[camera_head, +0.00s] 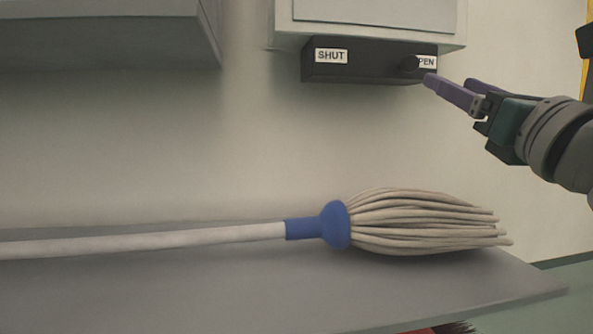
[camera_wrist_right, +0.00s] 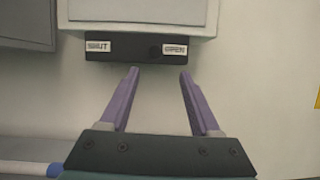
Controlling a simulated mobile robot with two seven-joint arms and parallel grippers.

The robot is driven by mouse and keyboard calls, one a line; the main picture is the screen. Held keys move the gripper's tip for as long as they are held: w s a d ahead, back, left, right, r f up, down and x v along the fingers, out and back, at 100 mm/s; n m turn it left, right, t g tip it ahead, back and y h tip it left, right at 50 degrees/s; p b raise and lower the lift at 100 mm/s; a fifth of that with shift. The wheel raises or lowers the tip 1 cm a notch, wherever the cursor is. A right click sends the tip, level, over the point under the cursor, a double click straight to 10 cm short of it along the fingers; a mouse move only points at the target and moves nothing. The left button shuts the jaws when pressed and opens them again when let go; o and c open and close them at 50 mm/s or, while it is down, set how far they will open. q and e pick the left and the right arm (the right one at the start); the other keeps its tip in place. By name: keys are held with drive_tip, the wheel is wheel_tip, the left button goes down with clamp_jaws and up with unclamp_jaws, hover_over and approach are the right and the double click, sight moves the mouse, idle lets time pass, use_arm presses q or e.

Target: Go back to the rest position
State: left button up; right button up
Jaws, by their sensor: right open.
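My right gripper (camera_head: 447,88) comes in from the right in the head view, with purple fingers close to the right end of a black switch box (camera_head: 370,70). The box has a SHUT label on its left, an OPEN label on its right and a dark knob (camera_head: 409,64) at the OPEN end. In the right wrist view the gripper (camera_wrist_right: 158,72) is open and empty, its fingertips just below the box (camera_wrist_right: 125,47). I cannot tell whether a finger touches the box. My left gripper is not in view.
A mop (camera_head: 340,225) with a blue collar lies along a grey shelf (camera_head: 250,295) below the gripper. A pale cabinet (camera_head: 290,25) is on the wall above the box, and a grey cabinet (camera_head: 110,45) is at upper left. The wall between box and shelf is clear.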

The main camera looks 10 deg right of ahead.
drive_tip(key=s+f+m+g+h+p, duration=0.25)
drive_tip(key=s+f+m+g, duration=0.35)
drive_tip(key=m, duration=0.5)
drive_tip(key=s+f+m+g+h+p, duration=0.2)
drive_tip(key=s+f+m+g+p, duration=0.15)
drive_tip(key=f+m, duration=0.65)
drive_tip(key=s+a+f+m+g+y+p, duration=0.1)
drive_tip(key=s+a+f+m+g, duration=0.1)
drive_tip(key=s, duration=0.5)
drive_tip(key=s+a+f+m+g+y+p, duration=0.1)
drive_tip(key=s+a+f+m+g+y, duration=0.1)
drive_tip(key=s+m, duration=0.4)
drive_tip(key=s+a+f+m+g+y+p, duration=0.1)
drive_tip(key=s+a+f+m+g, duration=0.2)
drive_tip(key=s, duration=0.5)
drive_tip(key=shift+s+a+f+m+g, duration=0.15)
drive_tip(key=shift+s+a+m+g, duration=0.15)
drive_tip(key=shift+m+g, duration=0.75)
drive_tip(key=shift+w, duration=0.1)
